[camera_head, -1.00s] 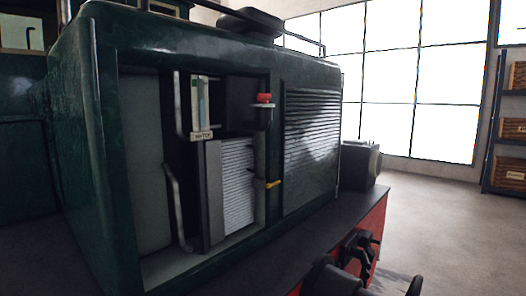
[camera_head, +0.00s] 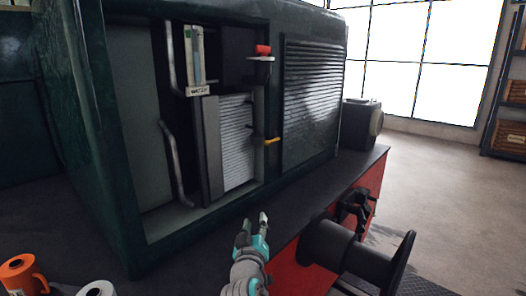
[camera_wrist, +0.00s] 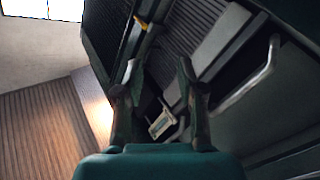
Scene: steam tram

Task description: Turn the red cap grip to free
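The red cap grip (camera_head: 263,49) sits on a grey round fitting (camera_head: 260,59) at the upper right of the open bay in the green tram body, in the head view. I do not make it out in the wrist view. My gripper (camera_head: 253,221) is low in front of the bay, well below the red cap and apart from it. Its two fingers are spread with nothing between them, and they also show in the wrist view (camera_wrist: 153,80). The gauge plate, labelled apparently "WATER" (camera_head: 198,91), is left of the cap; it shows beyond the fingers in the wrist view (camera_wrist: 162,124).
A yellow lever (camera_head: 271,141) sticks out below the cap. Bent grey handrails (camera_head: 175,165) stand at the bay's left. A louvred panel (camera_head: 312,100) is right. A black buffer (camera_head: 340,245) juts from the red beam. An orange mug (camera_head: 20,275) is at lower left.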

